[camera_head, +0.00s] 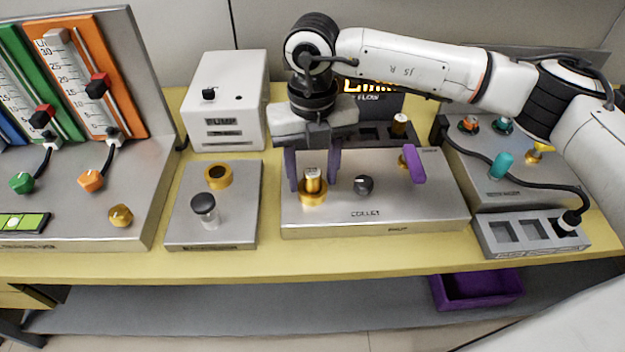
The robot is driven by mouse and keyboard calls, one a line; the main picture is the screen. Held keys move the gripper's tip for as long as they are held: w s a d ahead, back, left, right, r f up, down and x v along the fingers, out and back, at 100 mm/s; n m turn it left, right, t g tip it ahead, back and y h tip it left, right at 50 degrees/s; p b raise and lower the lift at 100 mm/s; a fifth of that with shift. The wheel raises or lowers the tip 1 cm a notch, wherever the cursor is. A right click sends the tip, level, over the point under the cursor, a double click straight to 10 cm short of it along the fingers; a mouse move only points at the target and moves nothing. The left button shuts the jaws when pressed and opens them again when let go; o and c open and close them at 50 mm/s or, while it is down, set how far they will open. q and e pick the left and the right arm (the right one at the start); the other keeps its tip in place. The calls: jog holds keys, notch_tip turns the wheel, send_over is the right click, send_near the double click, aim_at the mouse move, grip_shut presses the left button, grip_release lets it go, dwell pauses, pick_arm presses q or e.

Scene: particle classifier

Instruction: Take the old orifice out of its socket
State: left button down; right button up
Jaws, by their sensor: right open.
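A brass cylinder, which looks like the old orifice (313,180), stands upright in a gold ring socket (313,197) on the grey collet box (405,212). My right gripper (312,184) points down over it, open, with one dark purple finger to each side. The left finger is close beside the cylinder and the right finger is a little farther off. I see no clear contact. A dark knob (363,185) sits just right of the socket. A purple lever (414,164) stands at the box's right. My left gripper is not in view.
A white pump box (229,100) and a plate with a gold ring (218,176) and a black-capped vial (205,209) stand left. A grey slotted block (532,234) and a cable are right.

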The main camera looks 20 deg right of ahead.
grip_shut()
jog(key=shift+r, duration=0.1)
